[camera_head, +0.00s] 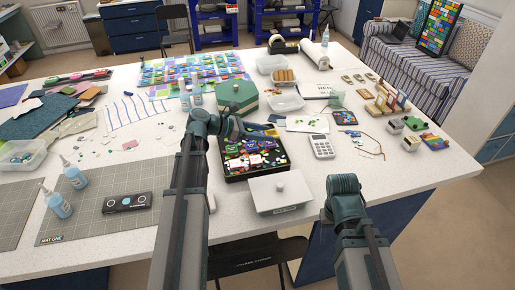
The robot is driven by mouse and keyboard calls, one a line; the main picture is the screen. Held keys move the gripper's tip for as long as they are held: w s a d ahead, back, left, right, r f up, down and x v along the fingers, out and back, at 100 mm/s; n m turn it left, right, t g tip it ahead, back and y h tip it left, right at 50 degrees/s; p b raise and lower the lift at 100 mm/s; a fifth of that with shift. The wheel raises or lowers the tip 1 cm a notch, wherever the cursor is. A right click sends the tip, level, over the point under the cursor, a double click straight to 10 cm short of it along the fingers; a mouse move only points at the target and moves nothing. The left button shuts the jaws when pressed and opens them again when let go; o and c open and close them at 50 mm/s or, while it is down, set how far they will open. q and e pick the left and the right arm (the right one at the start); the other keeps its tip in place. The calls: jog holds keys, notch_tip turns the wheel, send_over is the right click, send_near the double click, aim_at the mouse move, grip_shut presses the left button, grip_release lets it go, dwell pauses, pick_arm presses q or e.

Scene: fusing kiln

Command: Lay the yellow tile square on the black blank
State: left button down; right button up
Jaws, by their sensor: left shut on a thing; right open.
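My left gripper (262,131) reaches right from its wrist, over the back edge of an open black tray (229,178) of mixed coloured tiles. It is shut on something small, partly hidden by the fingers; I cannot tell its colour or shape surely. Yellow bits show among the tiles in the tray, but I cannot single out the yellow tile. I cannot pick out the black blank for certain either. A dark square with coloured pieces (344,118) lies to the right of the gripper. My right arm rises at the lower right; its gripper does not show.
A green lidded box (237,97) is behind my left gripper. Bottles (76,174) stand on a grey mat (97,217) at left. The counter's right front is clear.

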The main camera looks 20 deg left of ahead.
aim_at(263, 159)
pick_arm(q)
notch_tip(263, 159, down, 10)
jog(key=b, duration=0.9)
jog(key=shift+d+b, duration=0.1)
jog(key=shift+b, duration=0.2)
jog(key=shift+f, duration=0.15)
jog(key=c, duration=0.5)
grip_release()
jog(key=shift+c, duration=0.2)
jog(key=shift+r, duration=0.4)
jog(key=p+v, duration=0.4)
jog(key=v, duration=0.6)
jog(key=shift+s+a+r, duration=0.1)
jog(key=shift+s+a, duration=0.05)
jog(key=shift+a, duration=0.1)
jog(key=shift+o, duration=0.3)
jog(key=shift+s+a+r+p, duration=0.15)
jog(key=shift+s+a+p, duration=0.2)
jog(key=shift+a, duration=0.15)
